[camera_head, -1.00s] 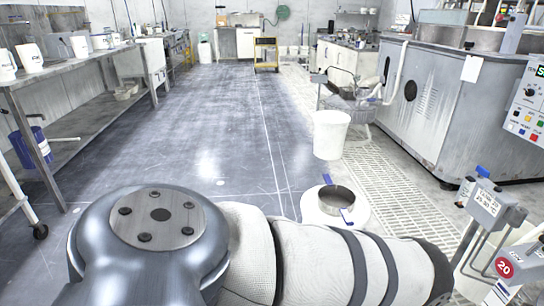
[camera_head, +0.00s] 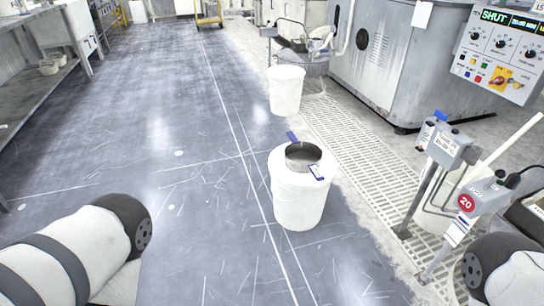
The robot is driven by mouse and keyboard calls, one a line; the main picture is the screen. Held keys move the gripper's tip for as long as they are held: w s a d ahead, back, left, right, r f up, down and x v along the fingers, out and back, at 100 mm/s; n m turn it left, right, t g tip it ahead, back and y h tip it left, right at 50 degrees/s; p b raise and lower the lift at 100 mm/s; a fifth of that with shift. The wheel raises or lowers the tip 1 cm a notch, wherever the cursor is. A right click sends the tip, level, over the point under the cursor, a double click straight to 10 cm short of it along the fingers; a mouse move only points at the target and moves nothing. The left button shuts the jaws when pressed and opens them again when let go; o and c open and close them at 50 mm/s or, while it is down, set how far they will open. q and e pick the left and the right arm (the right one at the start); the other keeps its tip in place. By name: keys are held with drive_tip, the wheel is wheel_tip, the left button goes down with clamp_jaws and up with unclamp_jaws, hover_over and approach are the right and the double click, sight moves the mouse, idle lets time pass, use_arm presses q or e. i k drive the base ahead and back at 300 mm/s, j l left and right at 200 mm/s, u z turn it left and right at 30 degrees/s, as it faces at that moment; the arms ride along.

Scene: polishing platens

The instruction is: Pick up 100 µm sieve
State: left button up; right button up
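The sieve (camera_head: 303,155) is a round metal ring with a grey inside, resting on top of a white bucket (camera_head: 298,195) near the middle of the head view. A blue tab sticks up at its back left, and a blue-and-white label hangs at its front right. I cannot read the mesh size. Only pale arm links of mine show, at the lower left and lower right corners. Neither of my grippers is in view, and both arm parts are apart from the bucket.
Another white bucket (camera_head: 286,90) stands farther back. Grey posts with boxes (camera_head: 451,147), one carrying a red "20" tag, stand to the right. A grey machine (camera_head: 385,62) and control panel (camera_head: 500,52) are behind.

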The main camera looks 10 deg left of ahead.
sight(301, 158)
drive_tip(key=i+j+z, duration=0.1)
drive_tip(key=i, duration=0.35)
drive_tip(key=i+j+z, duration=0.1)
drive_tip(key=i+j, duration=0.2)
drive_tip(key=i, duration=0.15)
drive_tip(key=i+j, duration=0.25)
drive_tip(key=i, duration=0.2)
drive_tip(key=i+j+z, duration=0.15)
drive_tip(key=i, duration=0.3)
drive_tip(key=j, duration=0.1)
